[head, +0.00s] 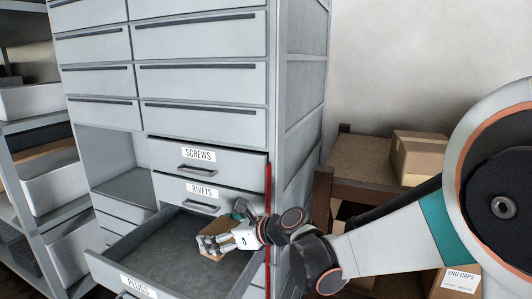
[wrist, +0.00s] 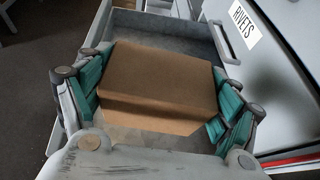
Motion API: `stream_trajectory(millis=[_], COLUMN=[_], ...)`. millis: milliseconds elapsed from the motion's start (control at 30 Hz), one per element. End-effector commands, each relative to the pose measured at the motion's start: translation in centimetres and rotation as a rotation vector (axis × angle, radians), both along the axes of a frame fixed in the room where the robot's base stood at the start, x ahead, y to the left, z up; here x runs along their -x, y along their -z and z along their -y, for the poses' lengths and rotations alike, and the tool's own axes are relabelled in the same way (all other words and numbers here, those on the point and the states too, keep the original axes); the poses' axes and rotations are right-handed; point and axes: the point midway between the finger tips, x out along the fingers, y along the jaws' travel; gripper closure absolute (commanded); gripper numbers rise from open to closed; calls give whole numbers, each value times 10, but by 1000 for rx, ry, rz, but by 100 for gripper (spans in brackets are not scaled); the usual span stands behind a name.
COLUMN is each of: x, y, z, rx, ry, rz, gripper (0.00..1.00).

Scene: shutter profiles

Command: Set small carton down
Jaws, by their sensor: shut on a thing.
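The small carton (wrist: 160,82) is a plain brown box held between the two teal-padded fingers of my gripper (wrist: 158,98) in the wrist view. In the head view the carton (head: 216,246) shows partly behind my gripper (head: 228,232), over the open drawer labelled PLUGS (head: 110,273). My gripper is shut on the carton. The drawer's grey floor shows around the carton in both views. I cannot tell whether the carton's underside touches the drawer floor.
The closed RIVETS drawer (head: 203,191) and SCREWS drawer (head: 200,158) sit just above the open drawer. An open cubby (head: 108,160) is at the left. A brown stand (head: 362,158) with a carton (head: 420,157) is at the right. The open drawer's left part is bare.

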Motion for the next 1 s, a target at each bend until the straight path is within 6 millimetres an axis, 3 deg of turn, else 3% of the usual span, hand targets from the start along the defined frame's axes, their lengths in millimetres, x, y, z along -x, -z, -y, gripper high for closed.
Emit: stream_trajectory(millis=[267,533,800,1000], x=[-15,-24,-15,-4], y=[9,22,32,35], z=[62,163,262,308], rx=[4,6,1,-2], ry=[142,374,602,714], rz=[-5,-7,-2,6], gripper=[48,48,48,48])
